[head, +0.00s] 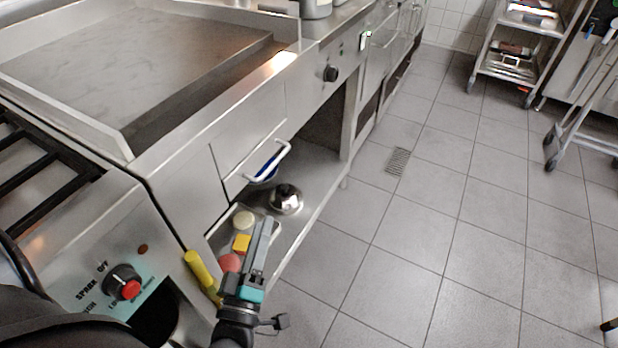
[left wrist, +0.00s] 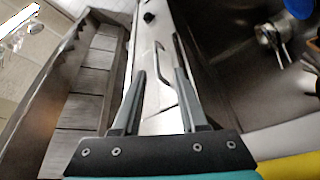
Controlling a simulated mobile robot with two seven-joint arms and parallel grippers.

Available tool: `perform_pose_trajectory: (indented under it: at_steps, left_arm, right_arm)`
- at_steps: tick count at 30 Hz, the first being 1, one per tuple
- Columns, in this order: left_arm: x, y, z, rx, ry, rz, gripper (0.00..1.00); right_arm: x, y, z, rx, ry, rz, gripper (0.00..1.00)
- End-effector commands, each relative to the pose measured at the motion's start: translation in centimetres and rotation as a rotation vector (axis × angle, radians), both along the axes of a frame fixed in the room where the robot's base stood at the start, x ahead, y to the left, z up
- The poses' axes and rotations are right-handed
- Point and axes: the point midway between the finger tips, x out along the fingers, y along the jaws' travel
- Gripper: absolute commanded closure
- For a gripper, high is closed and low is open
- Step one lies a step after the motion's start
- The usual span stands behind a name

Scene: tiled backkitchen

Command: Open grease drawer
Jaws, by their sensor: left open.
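The grease drawer (head: 246,143) is a steel front below the griddle (head: 140,65), and it looks flush with the counter front. Its pale bar handle (head: 268,162) runs along the front. My left gripper (head: 264,224) is open and empty, below and nearer than the handle in the head view. In the left wrist view the handle (left wrist: 165,68) shows between and beyond the two open fingers (left wrist: 160,58). I see no contact with it. My right gripper is not in view.
An open shelf under the counter holds a metal lid (head: 285,198), a tray with food-like pieces (head: 243,219) and a blue item. A burner knob (head: 124,284) is at the lower left. The tiled floor (head: 400,270) on the right is free; a steel cart (head: 515,55) stands far back.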

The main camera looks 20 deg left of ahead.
Motion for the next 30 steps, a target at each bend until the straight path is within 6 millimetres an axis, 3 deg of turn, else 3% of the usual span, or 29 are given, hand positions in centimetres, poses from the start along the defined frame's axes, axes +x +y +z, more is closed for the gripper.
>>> perform_pose_trajectory:
  at_steps: [4,8,21,30]
  left_arm:
    - [0.0,0.6,0.9,-0.014,-0.052,0.013,0.58]
    - [1.3,0.9,1.3,-0.015,-0.057,0.013,0.58]
    - [9.5,3.2,3.0,-0.013,-0.055,0.013,0.58]
    - [13.3,4.2,3.8,-0.013,-0.052,0.012,0.58]
  right_arm:
    - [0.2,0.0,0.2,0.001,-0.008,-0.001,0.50]
    - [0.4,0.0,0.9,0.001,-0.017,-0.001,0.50]
    - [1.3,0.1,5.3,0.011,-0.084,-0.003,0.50]
    - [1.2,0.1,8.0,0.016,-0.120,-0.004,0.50]
